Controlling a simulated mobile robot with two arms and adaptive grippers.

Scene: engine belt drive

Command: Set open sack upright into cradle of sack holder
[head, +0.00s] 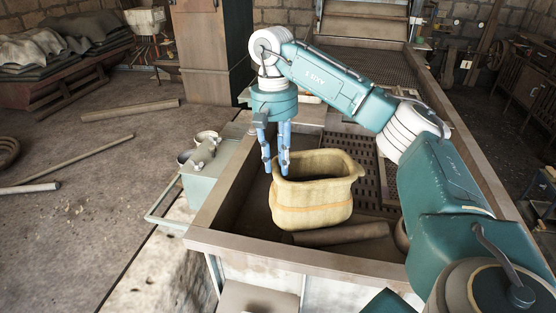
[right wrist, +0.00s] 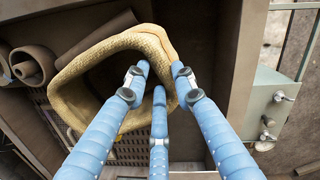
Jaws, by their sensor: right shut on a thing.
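Whether the sack's bottom touches the trough floor is hidden. I cannot make out which thing is the sack holder. My left gripper is not in view.
A rolled brown piece (head: 340,234) lies in the trough in front of the sack. A perforated plate (head: 372,165) is behind it. A grey-green box (head: 208,170) with metal fittings and a rail stands left of the trough. Pipes (head: 130,110) lie on the floor further left.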

